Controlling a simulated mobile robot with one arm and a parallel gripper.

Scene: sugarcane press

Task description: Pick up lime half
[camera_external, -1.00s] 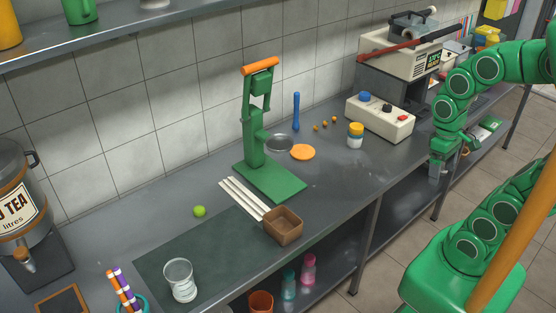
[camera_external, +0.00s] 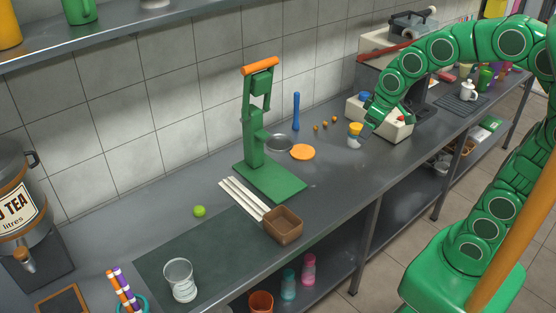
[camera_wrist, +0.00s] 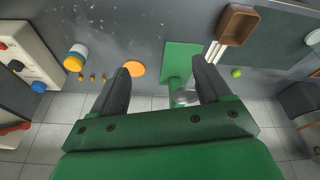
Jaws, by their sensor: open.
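The lime half (camera_external: 199,211) is a small bright green round thing on the grey counter, left of the green press and by the dark mat's back edge. My gripper (camera_external: 362,138) is over the counter by the yellow-lidded jar, far to the right of the lime half. In the wrist view my gripper (camera_wrist: 160,66) has its two dark fingers spread with nothing held. Whether the lime's cut face shows is too small to tell.
The green press (camera_external: 256,150) with an orange handle stands between my gripper and the lime half. White sticks (camera_external: 243,197) and a brown box (camera_external: 283,225) lie before it. A glass (camera_external: 180,280) stands on the mat (camera_external: 225,250). The yellow-lidded jar (camera_wrist: 75,57) is close by.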

